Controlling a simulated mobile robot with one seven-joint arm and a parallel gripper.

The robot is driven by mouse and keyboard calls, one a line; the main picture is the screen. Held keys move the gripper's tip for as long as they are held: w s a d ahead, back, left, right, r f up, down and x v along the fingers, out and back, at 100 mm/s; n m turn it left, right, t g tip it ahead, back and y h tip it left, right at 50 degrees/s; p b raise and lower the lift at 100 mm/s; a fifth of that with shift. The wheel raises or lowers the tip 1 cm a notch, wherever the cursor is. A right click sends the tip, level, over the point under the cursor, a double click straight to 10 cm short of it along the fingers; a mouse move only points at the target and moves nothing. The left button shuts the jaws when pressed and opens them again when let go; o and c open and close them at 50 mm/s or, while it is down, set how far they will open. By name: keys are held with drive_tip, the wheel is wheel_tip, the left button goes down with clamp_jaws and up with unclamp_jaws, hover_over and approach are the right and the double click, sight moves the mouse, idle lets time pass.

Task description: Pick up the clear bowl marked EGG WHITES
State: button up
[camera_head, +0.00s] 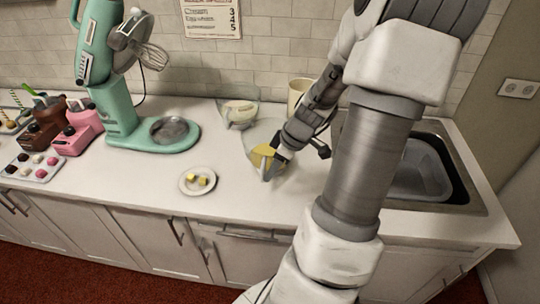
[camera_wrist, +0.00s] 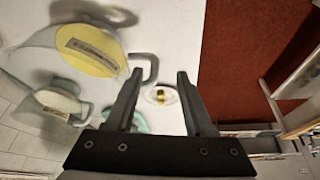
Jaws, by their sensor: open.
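Two clear bowls with handles and labels stand on the counter; I cannot read either label. The nearer bowl (camera_head: 262,153) holds something yellow; in the wrist view this bowl (camera_wrist: 92,50) has its handle just beyond my left fingertip. The farther bowl (camera_head: 240,113) holds something pale; it also shows at the lower left of the wrist view (camera_wrist: 57,103). My gripper (camera_head: 271,172) is at the front right of the yellow-filled bowl. In the wrist view my gripper (camera_wrist: 158,76) is open, with nothing between its fingers.
A small plate with yellow pieces (camera_head: 197,181) lies to the left. A mint stand mixer (camera_head: 125,128) stands farther left. A cream container (camera_head: 298,92) is behind the bowls, and a sink (camera_head: 420,175) is at right. The front counter strip is clear.

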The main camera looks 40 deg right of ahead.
drive_tip(key=x, duration=0.2)
drive_tip(key=w+x, duration=0.1)
drive_tip(key=x, duration=0.2)
drive_tip(key=shift+w+d+p, duration=0.1)
drive_tip(key=shift+d+p, duration=0.05)
drive_tip(key=shift+p, duration=0.2)
drive_tip(key=shift+r, duration=0.1)
clamp_jaws()
idle(1.1)
